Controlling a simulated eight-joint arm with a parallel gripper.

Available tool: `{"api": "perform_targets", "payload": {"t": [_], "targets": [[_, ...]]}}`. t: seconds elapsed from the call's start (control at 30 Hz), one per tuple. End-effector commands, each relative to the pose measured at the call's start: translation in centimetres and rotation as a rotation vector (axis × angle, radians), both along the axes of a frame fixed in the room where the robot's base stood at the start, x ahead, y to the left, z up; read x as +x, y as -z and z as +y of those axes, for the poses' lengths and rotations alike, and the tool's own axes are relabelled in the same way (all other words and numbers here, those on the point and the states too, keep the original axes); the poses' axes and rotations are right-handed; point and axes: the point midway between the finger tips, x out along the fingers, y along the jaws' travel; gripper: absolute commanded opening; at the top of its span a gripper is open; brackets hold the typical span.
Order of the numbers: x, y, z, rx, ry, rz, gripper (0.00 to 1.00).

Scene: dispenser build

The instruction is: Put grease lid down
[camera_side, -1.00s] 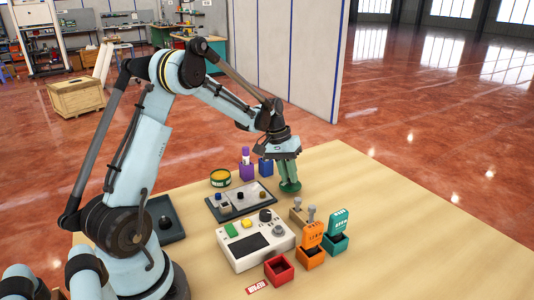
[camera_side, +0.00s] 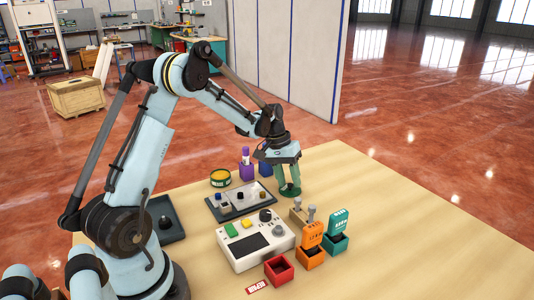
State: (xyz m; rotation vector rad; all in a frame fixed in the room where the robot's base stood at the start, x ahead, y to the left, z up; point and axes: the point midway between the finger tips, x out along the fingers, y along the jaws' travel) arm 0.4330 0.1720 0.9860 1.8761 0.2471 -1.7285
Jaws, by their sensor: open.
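The grease lid (camera_side: 290,191) is a dark green disc lying on the wooden table, right of the tray. My gripper (camera_side: 288,183) is just above it, pointing down with its green fingers apart, one on each side of the lid's middle. Whether a finger still touches the lid is too small to tell. The grease tin (camera_side: 220,178) stands open at the back left of the table, green with a yellow top surface.
A dark tray (camera_side: 241,202) with small parts lies left of my gripper. Behind stand a purple holder (camera_side: 247,170) and a blue holder (camera_side: 265,168). In front are a white control box (camera_side: 256,241), and red (camera_side: 279,270), orange (camera_side: 311,257) and teal (camera_side: 336,243) bins. The table's right side is clear.

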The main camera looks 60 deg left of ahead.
Motion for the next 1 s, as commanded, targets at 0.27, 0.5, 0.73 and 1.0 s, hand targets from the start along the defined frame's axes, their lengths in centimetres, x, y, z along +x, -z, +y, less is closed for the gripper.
{"api": "perform_targets", "payload": {"t": [0.27, 0.5, 0.73, 1.0], "targets": [[-0.6, -3.8, 1.0, 0.0, -0.002, 0.0, 0.41], [-1.3, -8.4, 2.1, 0.0, -0.002, 0.0, 0.41], [-1.7, -11.0, 2.8, 0.0, -0.001, 0.002, 0.41], [-2.3, -12.8, 0.3, 0.048, 0.037, -0.03, 0.41]]}}
